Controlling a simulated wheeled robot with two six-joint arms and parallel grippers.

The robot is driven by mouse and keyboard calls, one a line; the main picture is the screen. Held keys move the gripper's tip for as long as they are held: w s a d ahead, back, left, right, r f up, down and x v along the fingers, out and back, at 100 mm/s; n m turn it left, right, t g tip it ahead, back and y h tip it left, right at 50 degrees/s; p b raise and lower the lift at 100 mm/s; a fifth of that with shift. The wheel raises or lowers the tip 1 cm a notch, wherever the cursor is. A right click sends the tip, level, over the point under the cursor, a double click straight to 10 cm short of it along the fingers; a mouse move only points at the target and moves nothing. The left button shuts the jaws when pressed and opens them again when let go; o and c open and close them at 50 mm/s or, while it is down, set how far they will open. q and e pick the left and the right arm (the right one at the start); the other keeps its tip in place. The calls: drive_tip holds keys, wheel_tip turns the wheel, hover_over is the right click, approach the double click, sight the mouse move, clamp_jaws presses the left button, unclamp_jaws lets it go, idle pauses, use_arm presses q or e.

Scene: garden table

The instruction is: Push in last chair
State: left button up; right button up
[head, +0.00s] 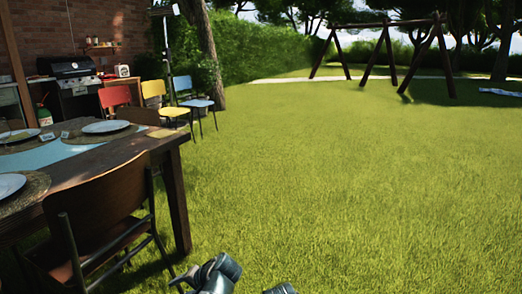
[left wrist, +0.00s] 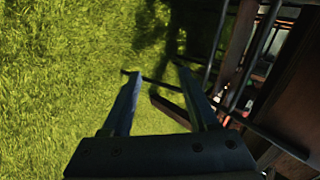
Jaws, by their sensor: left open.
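The nearest wooden chair (head: 100,212), with a brown curved back and dark metal frame, stands at the near side of the wooden table (head: 178,200). Its seat is largely hidden by the back. My left gripper (head: 182,277) is low at the bottom of the head view, just right of the chair's rear leg. In the left wrist view my left gripper (left wrist: 156,70) is open, with grass beyond its fingers. A thin dark bar passes by the fingertips; I cannot tell whether they touch it. Dark chair tubes (left wrist: 250,60) fill the right side there. My right gripper is not clearly visible.
The table holds plates (head: 106,127) on mats and a blue runner (head: 50,158). Red (head: 115,97), yellow (head: 155,90) and blue (head: 184,86) chairs stand beyond it. A grill (head: 70,75) is at the brick wall. Open lawn (head: 350,180) lies to the right.

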use_arm(q)
drive_tip(key=s+d+r+m+g+h+p, duration=0.15)
drive_tip(key=s+d+h+p, duration=0.25)
drive_tip(key=s+d, duration=0.45)
drive_tip(key=s+d+r+g+h+p, duration=0.1)
drive_tip(key=s+d+g+h+p, duration=0.15)
drive_tip(key=s+d, duration=0.55)
wheel_tip(320, 180, up, 37)
drive_tip(key=w+d+p, duration=0.1)
drive_tip(key=p, duration=3.7)
drive_tip(key=shift+d+r+h, duration=0.2)
drive_tip(key=shift+d+h, duration=0.2)
drive_tip(key=shift+h, duration=0.05)
use_arm(e)
wheel_tip(320, 180, up, 47)
drive_tip(key=shift+f, duration=0.15)
use_arm(q)
drive_tip(key=shift+n, duration=0.25)
use_arm(e)
drive_tip(key=shift+s, duration=0.1)
